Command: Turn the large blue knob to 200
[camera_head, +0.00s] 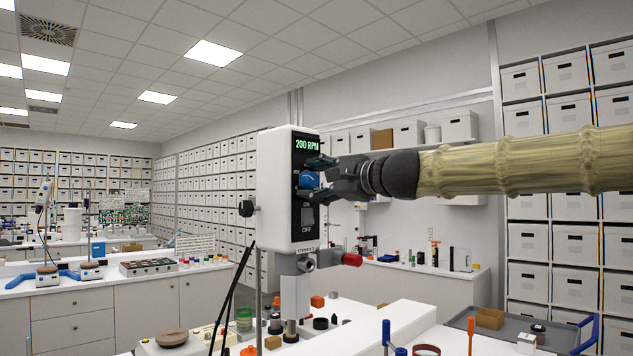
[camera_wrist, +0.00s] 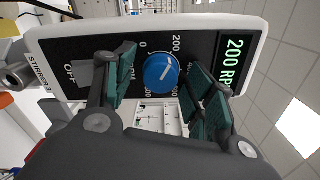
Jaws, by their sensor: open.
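The large blue knob (camera_head: 309,180) sits on the black front panel of a white stirrer (camera_head: 274,190). In the wrist view the knob (camera_wrist: 161,73) lies between the spread fingers, with its white pointer line tilted towards the upper right, near the 200 mark. The stirrer's green display (camera_head: 307,144) reads 200 RPM. My gripper (camera_head: 318,178) is open in front of the panel. In the wrist view its two green-padded fingers (camera_wrist: 160,85) stand on either side of the knob, with gaps visible.
An ON/OFF rocker switch (camera_head: 307,215) sits on the panel below the knob. A red-ended clamp (camera_head: 351,259) sticks out under the stirrer. Jars and small parts stand on the bench below. A grey tray (camera_head: 470,322) lies at right.

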